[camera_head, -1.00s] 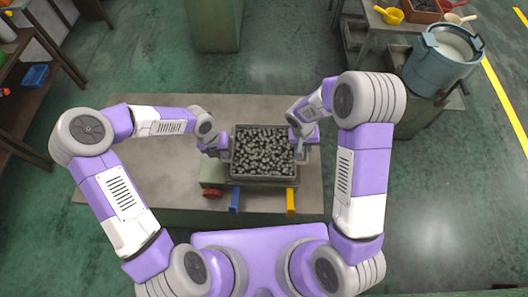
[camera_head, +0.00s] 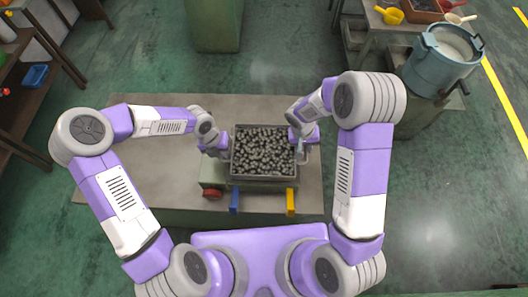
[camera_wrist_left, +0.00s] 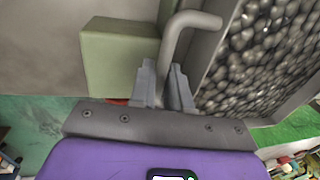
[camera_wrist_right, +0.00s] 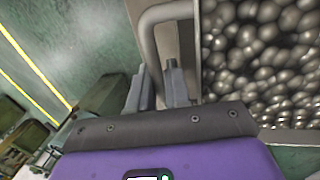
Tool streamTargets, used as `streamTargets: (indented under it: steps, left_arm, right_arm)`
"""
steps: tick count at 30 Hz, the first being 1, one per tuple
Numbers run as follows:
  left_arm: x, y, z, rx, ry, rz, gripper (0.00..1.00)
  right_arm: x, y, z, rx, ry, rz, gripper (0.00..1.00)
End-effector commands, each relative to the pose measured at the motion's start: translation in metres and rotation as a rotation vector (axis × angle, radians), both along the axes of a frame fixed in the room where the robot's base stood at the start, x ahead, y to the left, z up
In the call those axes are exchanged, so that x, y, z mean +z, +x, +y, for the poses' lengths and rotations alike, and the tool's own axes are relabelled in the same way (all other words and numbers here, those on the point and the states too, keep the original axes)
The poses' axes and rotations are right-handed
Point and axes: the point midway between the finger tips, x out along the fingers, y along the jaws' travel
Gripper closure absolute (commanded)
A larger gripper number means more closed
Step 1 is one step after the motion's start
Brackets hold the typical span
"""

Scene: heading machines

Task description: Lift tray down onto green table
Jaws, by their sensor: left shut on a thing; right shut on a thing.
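The grey tray (camera_head: 265,180), full of dark rounded metal pieces, is level in front of me, above the near right part of the grey-topped table with green sides (camera_head: 140,170). My left gripper (camera_head: 222,150) is shut on the tray's left bar handle, seen between the fingers in the left wrist view (camera_wrist_left: 182,45). My right gripper (camera_head: 300,145) is shut on the right bar handle, also visible in the right wrist view (camera_wrist_right: 150,35). The tray's underside is hidden, so any gap below it cannot be told.
A green block (camera_head: 212,172) with a red knob (camera_head: 212,193) sits at the tray's left. Blue (camera_head: 235,200) and yellow (camera_head: 291,202) parts stick out at its front. The tabletop's left side is clear. A blue-grey pot (camera_head: 440,62) stands back right.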

Motion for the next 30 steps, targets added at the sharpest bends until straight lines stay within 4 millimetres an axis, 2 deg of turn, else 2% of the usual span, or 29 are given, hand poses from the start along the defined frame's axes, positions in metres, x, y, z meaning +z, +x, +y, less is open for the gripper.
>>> streamTargets:
  steps: [8,21,30]
  left_arm:
    - [0.011,0.0,0.0,-0.001,-0.001,-0.001,1.0]
    - [0.045,0.0,0.0,-0.001,-0.001,-0.001,1.0]
    - [0.051,0.0,0.0,-0.001,-0.001,-0.001,1.0]
  right_arm:
    - [0.011,0.001,0.0,0.0,0.001,-0.001,1.0]
    - [0.045,0.0,0.0,0.0,0.001,-0.001,1.0]
    - [0.051,0.0,0.0,0.0,0.001,-0.001,1.0]
